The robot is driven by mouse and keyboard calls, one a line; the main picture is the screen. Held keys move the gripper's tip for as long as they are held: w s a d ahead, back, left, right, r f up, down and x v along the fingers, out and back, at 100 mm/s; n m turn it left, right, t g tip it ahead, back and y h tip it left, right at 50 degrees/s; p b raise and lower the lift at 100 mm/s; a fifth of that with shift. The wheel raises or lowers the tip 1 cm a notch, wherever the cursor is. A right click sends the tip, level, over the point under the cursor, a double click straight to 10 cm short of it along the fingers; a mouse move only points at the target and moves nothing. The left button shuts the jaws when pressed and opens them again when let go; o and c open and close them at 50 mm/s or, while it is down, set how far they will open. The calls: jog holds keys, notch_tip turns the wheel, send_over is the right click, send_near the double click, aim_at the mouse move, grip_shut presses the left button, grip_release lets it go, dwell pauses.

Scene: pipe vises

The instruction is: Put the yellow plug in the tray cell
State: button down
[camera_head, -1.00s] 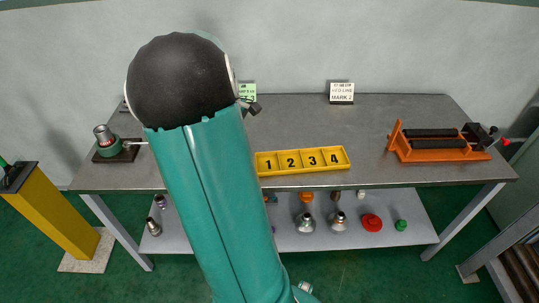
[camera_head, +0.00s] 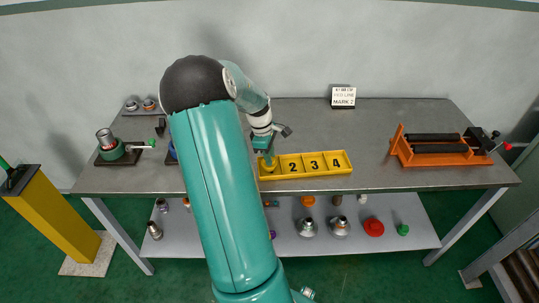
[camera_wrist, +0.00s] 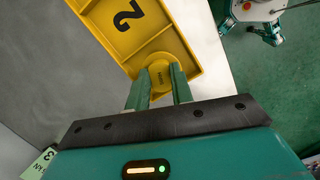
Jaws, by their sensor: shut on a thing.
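The yellow tray (camera_head: 320,173) lies on the grey workbench, with cells marked 2, 3 and 4 in plain sight. In the wrist view the tray (camera_wrist: 190,38) shows its number 2 cell and its end cell. My gripper (camera_head: 267,157) points down at the tray's left end cell. In the wrist view my gripper (camera_wrist: 160,85) has its two fingers shut on the yellow plug (camera_wrist: 160,74), a round yellow piece. The plug is at the end cell; I cannot tell whether it touches the cell floor. The number of that cell is hidden.
An orange vise (camera_head: 440,147) stands on the bench's right side. A green-based vise (camera_head: 110,149) stands at the left. A white sign (camera_head: 343,97) is at the back. Several fittings lie on the lower shelf (camera_head: 270,238). The bench between tray and orange vise is clear.

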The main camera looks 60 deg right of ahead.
aim_at(263, 161)
jog(key=shift+f, duration=0.1)
jog(key=c, duration=1.2)
grip_release()
notch_tip(263, 161, up, 12)
jog(key=w, duration=0.2)
jog(key=shift+a, duration=0.2)
jog(key=shift+w, duration=0.1)
